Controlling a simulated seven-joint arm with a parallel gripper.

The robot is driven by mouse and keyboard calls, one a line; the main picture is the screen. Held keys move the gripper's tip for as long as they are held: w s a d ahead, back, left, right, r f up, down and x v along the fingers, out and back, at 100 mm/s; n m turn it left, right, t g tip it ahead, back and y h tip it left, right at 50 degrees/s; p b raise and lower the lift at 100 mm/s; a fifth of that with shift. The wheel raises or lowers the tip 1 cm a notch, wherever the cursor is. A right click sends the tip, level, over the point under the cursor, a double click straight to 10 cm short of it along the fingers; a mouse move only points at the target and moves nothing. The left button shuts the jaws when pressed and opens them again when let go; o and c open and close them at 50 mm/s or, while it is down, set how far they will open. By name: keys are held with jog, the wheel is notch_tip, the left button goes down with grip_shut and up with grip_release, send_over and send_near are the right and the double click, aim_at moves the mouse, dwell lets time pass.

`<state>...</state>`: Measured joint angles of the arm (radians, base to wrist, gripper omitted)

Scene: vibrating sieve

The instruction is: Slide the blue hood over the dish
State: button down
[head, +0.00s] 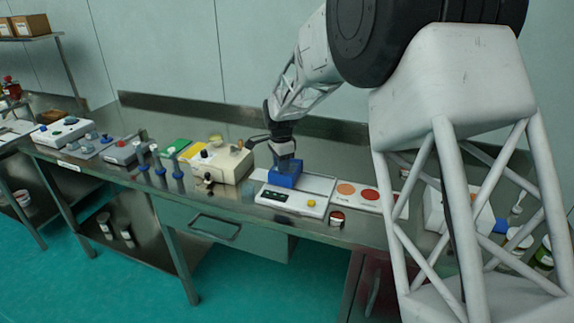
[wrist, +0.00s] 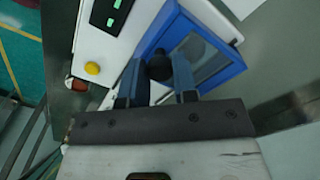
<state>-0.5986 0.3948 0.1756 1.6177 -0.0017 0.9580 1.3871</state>
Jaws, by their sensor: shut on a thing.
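The blue hood (head: 285,173) stands on the white device (head: 310,205) on the steel bench. In the wrist view the hood (wrist: 222,70) is a blue frame with a dark, see-through panel, and it has a round black knob (wrist: 160,67). My gripper (head: 284,150) is above the hood. In the wrist view my gripper (wrist: 158,80) is shut on the black knob, one finger on each side. The device (wrist: 90,45) shows a green display and a yellow button (wrist: 92,68). I cannot make out the dish; the hood and gripper may hide it.
A beige machine (head: 220,162) stands to the left of the device. A white card with coloured discs (head: 358,194) lies to the right. A small red-topped jar (head: 337,217) stands near the bench's front edge. Bare steel (head: 330,155) lies behind the device.

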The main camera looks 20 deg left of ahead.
jog(key=shift+a, duration=0.25)
jog(key=c, duration=1.1)
grip_release()
jog(key=shift+a, duration=0.1)
jog(key=shift+o, duration=1.1)
jog(key=shift+r, duration=0.1)
jog(key=shift+r, duration=3.8)
jog(key=shift+d, duration=0.2)
